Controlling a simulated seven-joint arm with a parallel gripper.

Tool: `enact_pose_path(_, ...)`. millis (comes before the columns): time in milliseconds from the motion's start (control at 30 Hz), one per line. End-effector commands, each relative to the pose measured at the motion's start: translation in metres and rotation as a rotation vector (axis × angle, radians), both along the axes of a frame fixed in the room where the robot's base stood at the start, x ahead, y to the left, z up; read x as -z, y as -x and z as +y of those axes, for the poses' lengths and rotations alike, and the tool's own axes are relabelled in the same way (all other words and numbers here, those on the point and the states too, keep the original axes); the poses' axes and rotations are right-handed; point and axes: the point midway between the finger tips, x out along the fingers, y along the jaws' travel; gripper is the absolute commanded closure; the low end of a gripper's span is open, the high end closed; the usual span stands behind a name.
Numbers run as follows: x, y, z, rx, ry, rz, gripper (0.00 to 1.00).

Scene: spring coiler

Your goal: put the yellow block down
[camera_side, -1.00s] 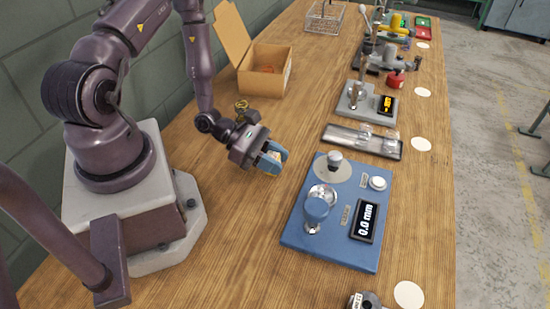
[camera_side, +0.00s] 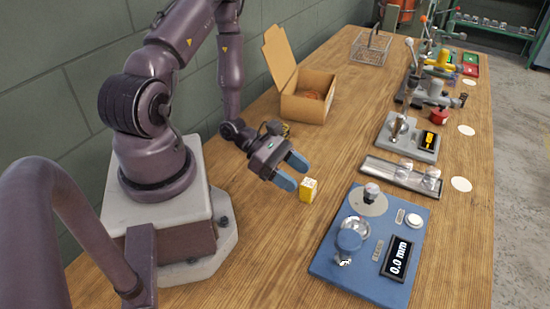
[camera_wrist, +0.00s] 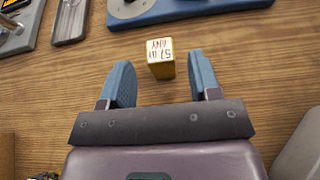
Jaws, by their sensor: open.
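The yellow block (camera_side: 308,190) stands upright on the bare wooden table, left of the blue gauge plate. It has a white top with printed marks. In the wrist view the block (camera_wrist: 160,62) stands just beyond my fingertips, centred between them. My gripper (camera_side: 291,174) is open and empty, with blue fingers apart on the block's left side in the side view. In the wrist view both fingers of my gripper (camera_wrist: 158,72) are spread wider than the block and do not touch it.
The blue plate (camera_side: 330,262) with a 0.0 mm display lies to the right of the block. A grey tray (camera_side: 376,170) and a small grey device (camera_side: 425,152) stand behind it. An open cardboard box (camera_side: 306,108) stands at the back left. Bare table surrounds the block.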

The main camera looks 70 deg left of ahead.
Motion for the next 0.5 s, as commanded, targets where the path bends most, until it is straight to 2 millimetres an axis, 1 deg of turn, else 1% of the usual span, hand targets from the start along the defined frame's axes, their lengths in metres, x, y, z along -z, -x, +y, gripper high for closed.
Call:
enact_pose_path(33, -0.005, 0.007, 0.009, -0.005, -0.004, 0.000, 0.43)
enact_pose_path(100, -0.011, 0.017, 0.019, -0.004, -0.005, -0.001, 0.43)
enact_pose_path(300, -0.023, 0.039, 0.040, -0.002, -0.001, -0.001, 0.43)
enact_pose_path(433, -0.027, 0.045, 0.046, 0.002, -0.011, -0.003, 0.43)
enact_pose_path(500, -0.029, 0.042, 0.052, 0.016, -0.076, -0.015, 0.43)
